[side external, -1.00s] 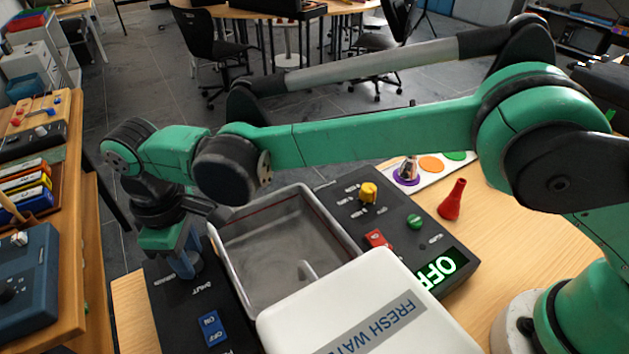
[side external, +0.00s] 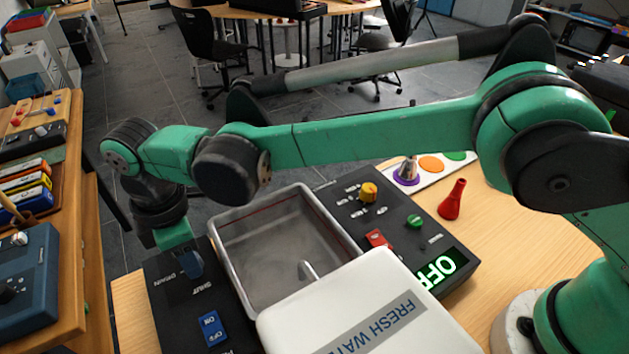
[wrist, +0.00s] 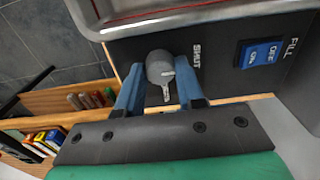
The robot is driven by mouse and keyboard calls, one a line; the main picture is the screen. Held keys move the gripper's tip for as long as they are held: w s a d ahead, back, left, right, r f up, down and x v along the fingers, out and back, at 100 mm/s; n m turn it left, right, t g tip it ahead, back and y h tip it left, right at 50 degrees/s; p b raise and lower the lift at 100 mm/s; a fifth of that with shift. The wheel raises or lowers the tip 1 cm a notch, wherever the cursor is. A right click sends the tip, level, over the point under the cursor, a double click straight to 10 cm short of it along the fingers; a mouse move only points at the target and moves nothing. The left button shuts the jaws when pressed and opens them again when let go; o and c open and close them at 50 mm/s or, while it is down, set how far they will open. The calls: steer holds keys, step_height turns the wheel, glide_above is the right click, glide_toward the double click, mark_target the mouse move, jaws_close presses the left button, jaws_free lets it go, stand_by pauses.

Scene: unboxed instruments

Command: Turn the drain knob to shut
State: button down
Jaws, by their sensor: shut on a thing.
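The drain knob (wrist: 160,69) is a round grey knob with a pale pointer that aims toward my palm in the wrist view. The SHUT label (wrist: 196,57) is printed to the right of it there. My gripper (wrist: 159,80) has its blue fingers on either side of the knob, shut on it. In the side view, my gripper (side external: 190,264) is low over the black panel, near the DRAIN and SHUT labels; its fingers hide the knob there.
A metal basin (side external: 230,236) stands beside the panel. A blue FILL rocker switch (side external: 210,328) sits on the same panel. A white FRESH WATER tank (side external: 300,325) is in front. Another panel (side external: 345,190) with yellow, green and red controls lies beyond the basin, its display reading OFF.

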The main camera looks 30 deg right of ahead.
stand_by(0.3)
steer(key=c, duration=0.8)
jaws_free()
steer(key=shift+r, duration=2.85)
